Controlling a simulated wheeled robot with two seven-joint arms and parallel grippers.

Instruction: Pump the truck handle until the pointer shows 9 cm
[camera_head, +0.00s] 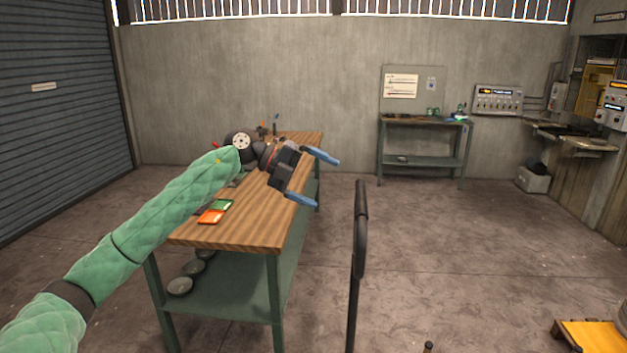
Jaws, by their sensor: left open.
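The truck handle (361,228) is a black upright bar with a loop-shaped grip at its top, standing right of centre; its lower part runs out of the bottom of the view. My left gripper (320,177) has two blue fingers spread apart and empty. In the picture it is left of the handle's top and apart from it, over the right edge of the wooden workbench (225,235). My right gripper is not in view. No pointer or cm scale can be made out.
Orange (211,217) and green (223,204) pieces lie on the workbench, with bowls (180,286) on its lower shelf. A yellow platform (592,338) stands at the lower right. A second table (424,121) is at the back wall. Open floor lies right of the handle.

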